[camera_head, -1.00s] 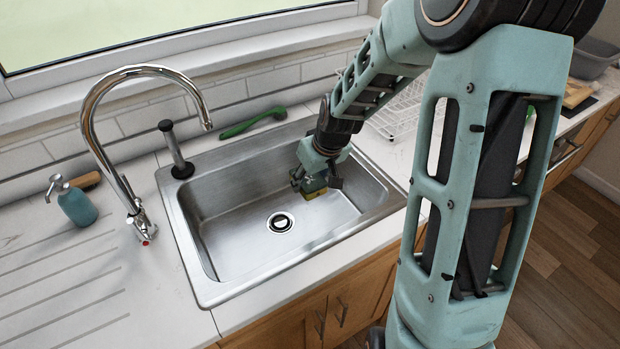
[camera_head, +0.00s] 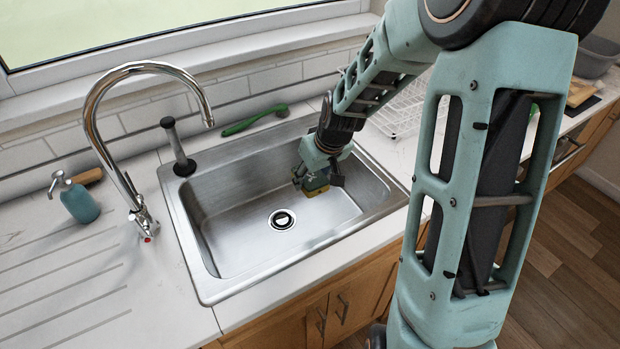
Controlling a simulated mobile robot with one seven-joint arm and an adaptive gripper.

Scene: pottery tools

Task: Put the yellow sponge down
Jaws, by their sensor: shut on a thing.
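The yellow sponge (camera_head: 316,191) is inside the steel sink (camera_head: 240,262), toward its right end. My gripper (camera_head: 316,181) points down into the sink and is shut on the sponge. The fingers and wrist hide part of the sponge. The sponge is low, at or close to the sink floor; I cannot tell whether it touches.
The drain (camera_head: 282,219) lies left of the sponge. A tall chrome faucet (camera_head: 135,195) stands left of the sink. A green brush (camera_head: 254,119) lies behind it. A blue soap bottle (camera_head: 79,203) is far left. A white wire rack (camera_head: 400,112) is right. The sink floor is otherwise clear.

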